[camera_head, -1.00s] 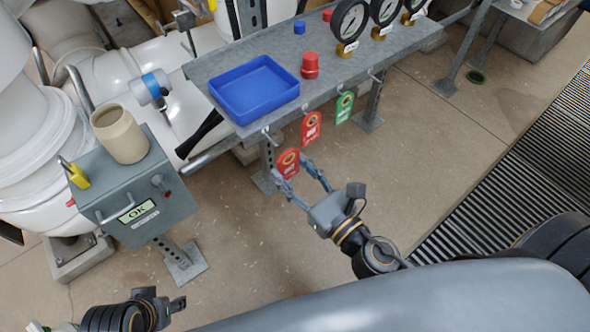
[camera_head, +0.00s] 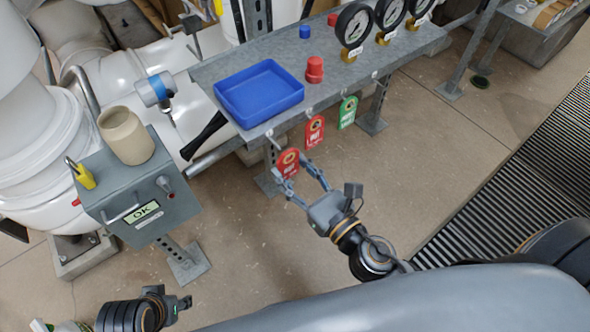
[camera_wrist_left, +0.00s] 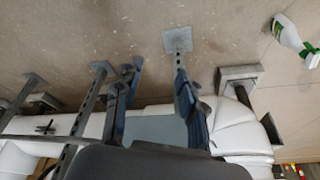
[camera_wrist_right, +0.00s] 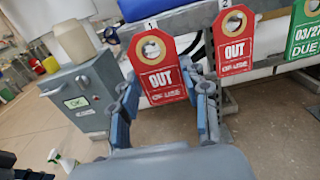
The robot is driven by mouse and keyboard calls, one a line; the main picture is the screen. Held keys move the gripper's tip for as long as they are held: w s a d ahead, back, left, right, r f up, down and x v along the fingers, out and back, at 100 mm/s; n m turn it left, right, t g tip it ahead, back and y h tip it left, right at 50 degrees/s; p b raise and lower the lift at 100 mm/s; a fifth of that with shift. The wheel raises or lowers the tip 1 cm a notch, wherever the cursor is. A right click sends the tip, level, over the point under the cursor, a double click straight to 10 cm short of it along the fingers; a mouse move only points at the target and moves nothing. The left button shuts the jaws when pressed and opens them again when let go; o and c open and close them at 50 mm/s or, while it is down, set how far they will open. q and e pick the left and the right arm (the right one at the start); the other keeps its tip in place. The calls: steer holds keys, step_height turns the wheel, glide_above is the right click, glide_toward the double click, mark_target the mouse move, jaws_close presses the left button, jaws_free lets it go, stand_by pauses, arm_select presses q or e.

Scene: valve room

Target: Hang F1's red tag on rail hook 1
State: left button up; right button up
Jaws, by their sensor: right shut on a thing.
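My right gripper (camera_head: 303,172) is shut on a red tag (camera_head: 288,162) just in front of the near edge of the grey bench rail. In the right wrist view the tag (camera_wrist_right: 160,68) reads OUT and is upright, between the two fingers. Its round hole is close below the label 1 (camera_wrist_right: 150,25). Hook 1 (camera_head: 272,138) is right by the tag's top; I cannot tell whether it passes through the hole. A second red tag (camera_head: 314,131) hangs at label 2. My left gripper (camera_wrist_left: 158,95) is open and empty, low at the left in the head view (camera_head: 180,304).
A green tag (camera_head: 347,112) hangs further right on the rail. The bench carries a blue tray (camera_head: 259,118), a red cap (camera_head: 315,70) and several gauges (camera_head: 354,26). A grey box (camera_head: 140,190) with an OK display and a beige cup (camera_head: 126,135) stands left. Floor below the tags is clear.

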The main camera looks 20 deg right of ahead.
arm_select(q)
steer(key=shift+w+f, duration=0.1)
steer(key=shift+f, duration=0.25)
arm_select(e)
steer(key=shift+w, duration=0.2)
arm_select(q)
steer(key=shift+f+p, duration=0.3)
steer(key=shift+f, duration=0.55)
arm_select(e)
steer(key=shift+w+a, duration=0.15)
steer(key=shift+w, duration=0.05)
arm_select(q)
steer(key=shift+w+d+r, duration=0.1)
arm_select(e)
steer(key=shift+w+r, duration=0.1)
steer(key=shift+w, duration=0.05)
stand_by(0.4)
arm_select(q)
steer(key=shift+f, duration=0.2)
arm_select(e)
steer(key=shift+w+a, duration=0.1)
steer(key=shift+w, duration=0.05)
steer(key=shift+w+p, duration=0.25)
steer(key=shift+p, duration=0.1)
steer(key=shift+w+a, duration=0.25)
steer(key=shift+w, duration=0.15)
arm_select(q)
step_height(320, 180, down, 4)
steer(key=shift+r, duration=0.2)
